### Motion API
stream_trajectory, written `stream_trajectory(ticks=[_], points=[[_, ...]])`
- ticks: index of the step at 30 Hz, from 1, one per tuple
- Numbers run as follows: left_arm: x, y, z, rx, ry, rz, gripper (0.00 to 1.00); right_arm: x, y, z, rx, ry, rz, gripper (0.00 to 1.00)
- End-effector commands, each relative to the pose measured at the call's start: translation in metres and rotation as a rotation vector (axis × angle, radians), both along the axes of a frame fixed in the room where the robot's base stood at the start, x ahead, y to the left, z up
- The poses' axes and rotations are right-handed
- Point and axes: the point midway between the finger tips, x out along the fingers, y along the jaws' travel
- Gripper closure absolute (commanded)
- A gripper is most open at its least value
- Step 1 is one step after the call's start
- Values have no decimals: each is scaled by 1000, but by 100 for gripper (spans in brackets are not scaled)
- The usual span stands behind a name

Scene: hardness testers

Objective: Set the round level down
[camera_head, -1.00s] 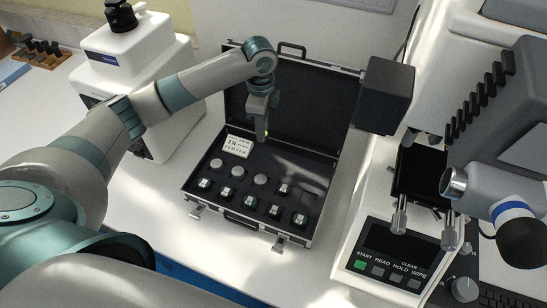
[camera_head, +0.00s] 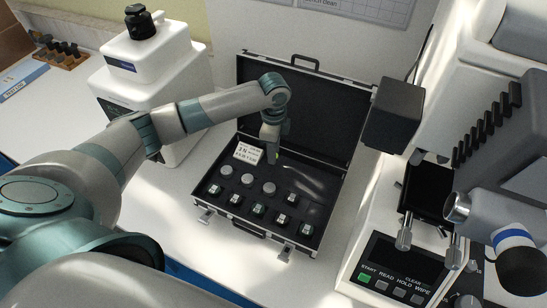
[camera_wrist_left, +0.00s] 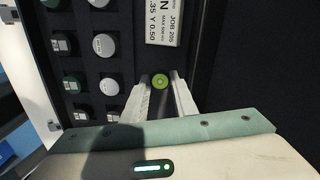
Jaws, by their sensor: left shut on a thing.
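The round level (camera_wrist_left: 160,81) is a small yellow-green disc with a paler centre. In the left wrist view it sits between the fingertips of my left gripper (camera_wrist_left: 161,88). In the head view a yellow-green speck of the level (camera_head: 277,157) shows at the fingertips. My left gripper (camera_head: 272,153) is shut on it, pointing down over the back part of the open black case (camera_head: 318,190), right of the white label card (camera_head: 247,153). Whether the level touches the case's insert is hard to tell. My right gripper is not in view.
The raised case lid (camera_head: 310,110) stands behind the gripper. A white tester (camera_head: 150,75) is at left, and a larger tester with a button panel (camera_head: 395,275) at right.

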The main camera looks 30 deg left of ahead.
Motion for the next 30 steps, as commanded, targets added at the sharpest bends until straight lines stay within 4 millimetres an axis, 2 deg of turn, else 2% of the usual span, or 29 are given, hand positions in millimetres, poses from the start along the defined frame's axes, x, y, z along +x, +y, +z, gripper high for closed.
stream_trajectory(ticks=[12,24,25,26,27,30], points=[[-1,0,-36,0,1,0,96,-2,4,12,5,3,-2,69],[0,0,-40,1,0,0,96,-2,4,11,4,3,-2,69],[0,0,-39,1,0,0,68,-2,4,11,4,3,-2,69],[0,0,-39,1,0,-1,60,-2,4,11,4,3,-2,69],[0,0,-39,1,0,0,56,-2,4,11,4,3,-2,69],[0,0,-39,1,0,0,56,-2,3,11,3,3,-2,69]])
